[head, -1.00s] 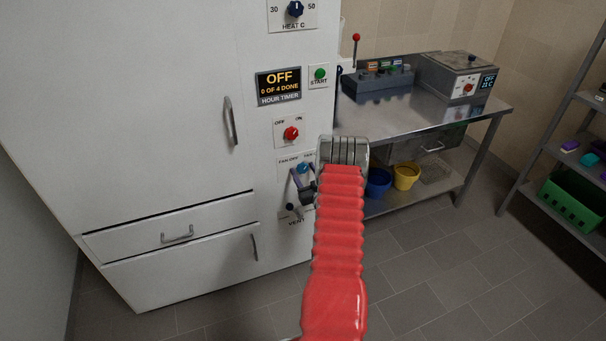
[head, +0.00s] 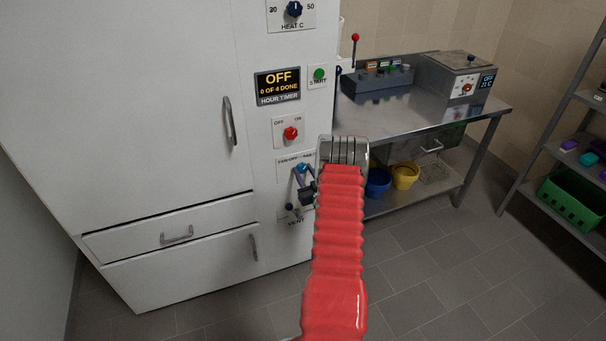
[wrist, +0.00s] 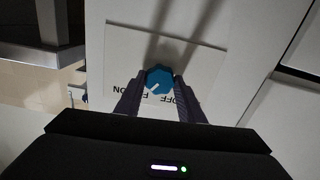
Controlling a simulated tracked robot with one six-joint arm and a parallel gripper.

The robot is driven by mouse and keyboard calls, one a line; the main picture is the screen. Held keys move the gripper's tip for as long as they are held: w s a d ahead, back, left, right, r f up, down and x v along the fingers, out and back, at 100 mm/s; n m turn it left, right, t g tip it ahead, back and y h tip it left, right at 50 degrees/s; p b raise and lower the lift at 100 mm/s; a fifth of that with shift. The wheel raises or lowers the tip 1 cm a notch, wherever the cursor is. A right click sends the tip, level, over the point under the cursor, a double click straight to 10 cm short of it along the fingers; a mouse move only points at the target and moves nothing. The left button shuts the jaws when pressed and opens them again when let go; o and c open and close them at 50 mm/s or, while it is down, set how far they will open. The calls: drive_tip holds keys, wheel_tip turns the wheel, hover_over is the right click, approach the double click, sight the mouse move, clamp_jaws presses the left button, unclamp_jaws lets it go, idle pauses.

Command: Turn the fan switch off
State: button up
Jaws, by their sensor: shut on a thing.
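The fan switch is a blue knob (head: 302,167) on a white plate marked FAN OFF and FAN ON, low on the tall white cabinet's control column. In the wrist view the knob (wrist: 160,79) sits between the two fingers of my gripper (wrist: 161,84), one on each side, shut on it. The knob's white pointer line slants to the lower left there, toward the upside-down ON lettering. My fingers partly cover the lettering. In the head view my gripper (head: 303,178) is at the plate, and my red arm hides part of the panel's right side.
Above the plate are a red OFF/ON knob (head: 291,133), the hour timer display (head: 278,86) reading OFF, and a green START button (head: 319,74). A VENT lever (head: 291,208) is close below. A steel table (head: 420,115) stands to the right.

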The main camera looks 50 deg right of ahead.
drive_tip(key=shift+w+a+f+n, duration=0.1)
drive_tip(key=shift+w+n, duration=0.15)
drive_tip(key=shift+n, duration=1.05)
drive_tip(key=n, duration=0.7)
drive_tip(key=shift+a+n, duration=0.1)
drive_tip(key=shift+n, duration=2.2)
drive_tip(key=shift+c, duration=0.2)
drive_tip(key=shift+o, duration=0.2)
drive_tip(key=shift+f, duration=0.1)
drive_tip(key=o, duration=1)
